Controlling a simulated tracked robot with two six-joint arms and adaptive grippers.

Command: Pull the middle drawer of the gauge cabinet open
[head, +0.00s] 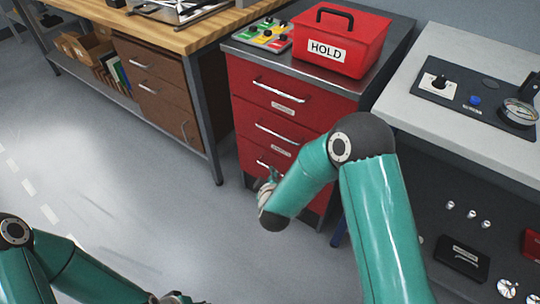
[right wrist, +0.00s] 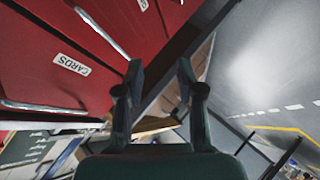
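The gauge cabinet (head: 340,97) is red with a grey top and stands at the centre of the head view. Its middle drawer (head: 300,130) looks closed, with a silver bar handle (head: 277,134) across it. My right gripper (head: 268,182) is low in front of the cabinet, near the bottom drawer's handle (head: 262,164). In the right wrist view the right gripper (right wrist: 160,68) is open, with nothing between its fingers. Red drawer fronts, a bar handle (right wrist: 101,32) and a "CARDS" label (right wrist: 72,64) lie left of the fingers. My left gripper (head: 175,298) barely shows at the bottom edge.
A wooden bench (head: 190,38) with brown drawers stands left. A pale bench (head: 415,82) with gauges stands right. The floor (head: 110,190) in front is clear.

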